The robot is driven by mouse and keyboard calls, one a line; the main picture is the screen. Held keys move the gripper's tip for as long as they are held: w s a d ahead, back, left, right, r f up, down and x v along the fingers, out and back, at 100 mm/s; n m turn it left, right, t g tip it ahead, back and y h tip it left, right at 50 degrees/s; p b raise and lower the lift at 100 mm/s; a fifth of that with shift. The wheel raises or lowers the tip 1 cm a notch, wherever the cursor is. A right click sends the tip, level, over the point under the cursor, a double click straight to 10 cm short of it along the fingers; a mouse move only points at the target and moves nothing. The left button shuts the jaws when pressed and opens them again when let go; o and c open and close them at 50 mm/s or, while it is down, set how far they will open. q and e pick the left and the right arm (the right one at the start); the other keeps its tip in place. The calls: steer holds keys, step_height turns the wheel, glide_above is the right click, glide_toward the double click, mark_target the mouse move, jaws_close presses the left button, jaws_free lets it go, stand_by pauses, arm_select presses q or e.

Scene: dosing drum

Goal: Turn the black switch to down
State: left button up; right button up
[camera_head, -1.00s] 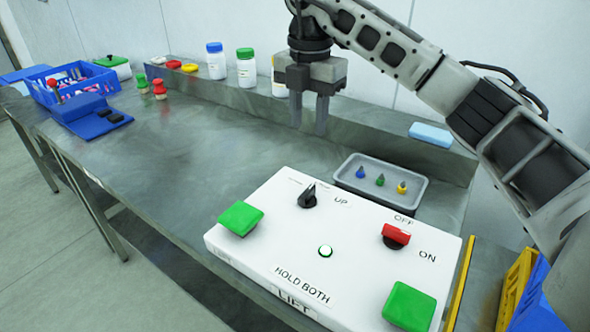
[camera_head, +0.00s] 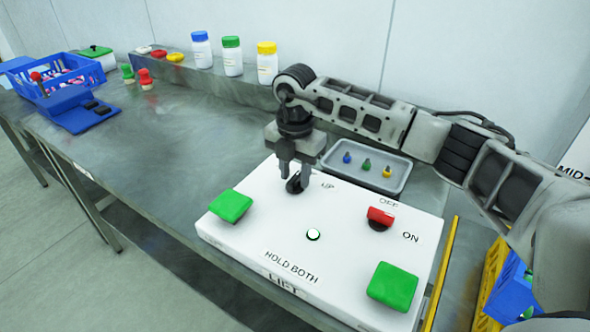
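The black switch (camera_head: 294,184) is a small rotary knob near the back left of the white control box (camera_head: 262,215). The label UP is printed to its right. My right gripper (camera_head: 293,180) points down directly over the switch, with its two fingers apart and the knob at their tips. I cannot tell whether the fingers touch the knob, and they partly hide it. My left gripper is not in the head view.
The box also carries a red switch (camera_head: 380,218) by OFF and ON, two green pads (camera_head: 230,206) and a lit round button (camera_head: 313,235). A grey tray (camera_head: 400,182) with small coloured pieces stands behind. Bottles (camera_head: 232,56) stand on the back ledge.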

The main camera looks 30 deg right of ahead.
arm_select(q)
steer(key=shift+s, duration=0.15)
arm_select(e)
jaws_close()
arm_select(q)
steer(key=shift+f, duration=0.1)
arm_select(e)
steer(key=shift+n, duration=0.3)
steer(key=n+b, duration=0.1)
steer(key=n, duration=0.3)
steer(key=shift+n+b, duration=0.55)
steer(key=shift+n, duration=0.65)
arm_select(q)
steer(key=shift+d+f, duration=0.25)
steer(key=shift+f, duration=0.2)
arm_select(e)
steer(key=shift+n, duration=1)
steer(key=shift+r, duration=0.1)
